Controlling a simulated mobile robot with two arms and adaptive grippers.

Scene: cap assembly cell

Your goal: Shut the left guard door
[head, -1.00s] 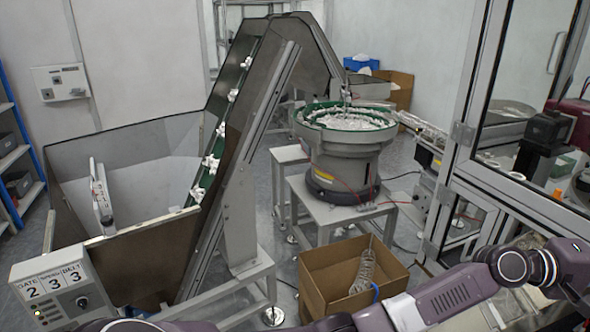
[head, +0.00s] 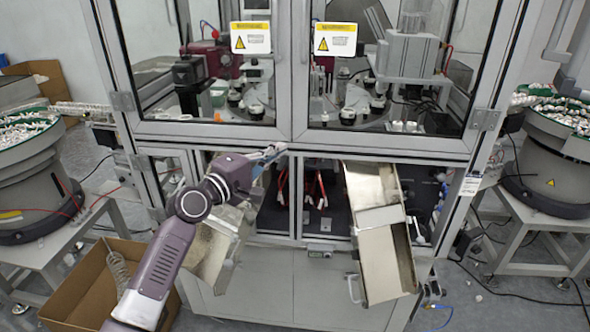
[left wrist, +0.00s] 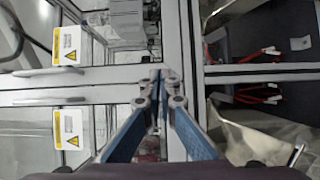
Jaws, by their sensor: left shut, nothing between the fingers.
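The left guard door (head: 205,131) is a glazed, grey-framed panel with a yellow warning label, hinged at its left edge. Its free edge meets the right guard door (head: 390,144), and the two look flush, with no clear gap. The left door also shows at the bottom of the left wrist view (left wrist: 104,137), and the right door above it (left wrist: 100,73). My left gripper (head: 279,150) is shut and empty at the left door's lower free corner; its blue fingers converge there in the left wrist view (left wrist: 154,85). I cannot tell whether they touch the frame. My right gripper is out of view.
Below the doors are an open metal chute (head: 385,225) and a dark lower bay with red cables (head: 318,188). A cardboard box (head: 85,290) is on the floor at left. Bowl feeders stand at left (head: 30,180) and right (head: 550,155).

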